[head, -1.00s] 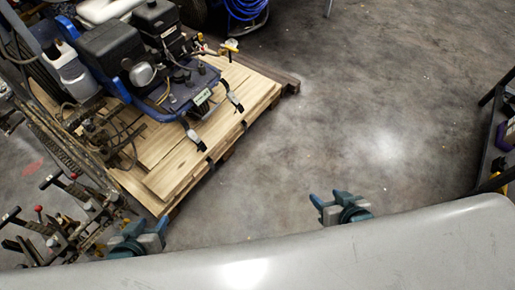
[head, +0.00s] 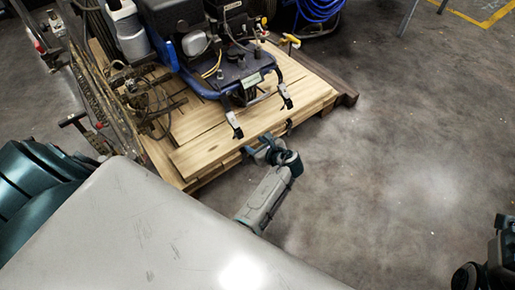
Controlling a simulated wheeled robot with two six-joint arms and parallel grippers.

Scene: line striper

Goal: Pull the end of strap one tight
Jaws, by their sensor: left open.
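Two short dark straps with light metal fittings hang from the front of the blue-framed machine (head: 238,75): a left strap (head: 235,125) and a right strap (head: 285,95). I cannot tell which is strap one. A dark lower strap piece (head: 247,150) shows at the pallet edge below the left strap, and another (head: 289,124) below the right one. My left gripper (head: 262,148) is open at the front edge of the pallet, close beside the left lower piece. I cannot tell whether it touches the strap. My right gripper is not seen.
The machine sits on a wooden pallet (head: 205,152) with light boards. A blue coiled hose (head: 318,10) stands behind it. Grey floor (head: 400,150) is open to the right. A dark object (head: 492,268) shows at the lower right corner.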

